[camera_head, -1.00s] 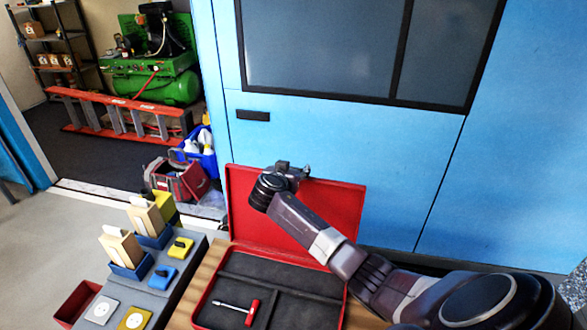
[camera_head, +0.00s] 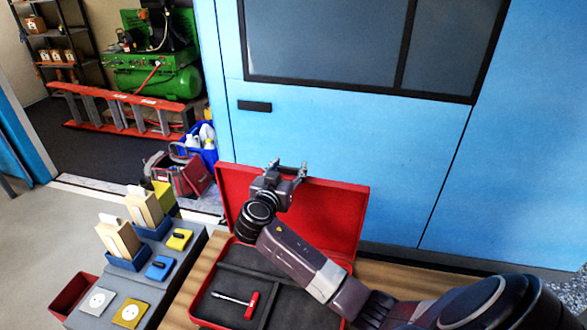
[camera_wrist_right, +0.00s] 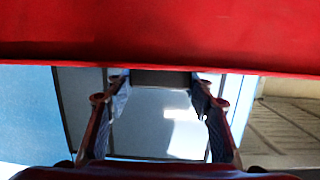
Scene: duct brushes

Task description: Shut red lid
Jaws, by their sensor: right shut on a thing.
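The red case stands open on a wooden bench top, its red lid (camera_head: 325,215) raised at the back and close to upright. The case's tray (camera_head: 285,283) has a dark lining with dividers, and a screwdriver with a red handle (camera_head: 252,304) lies in it. My right gripper (camera_head: 288,168) is at the lid's top edge, left of its middle, and is shut on the lid; the wrist hides part of the lid's inner face. In the right wrist view the red lid (camera_wrist_right: 160,35) fills the top, and the fingers (camera_wrist_right: 160,95) show below it. My left gripper is out of view.
Left of the case, a grey board (camera_head: 193,258) holds blue and yellow blocks, sockets and boxes. A red bin (camera_head: 72,294) is beside it. A blue cabinet (camera_head: 400,150) stands close behind the lid. My right forearm crosses the case's right side.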

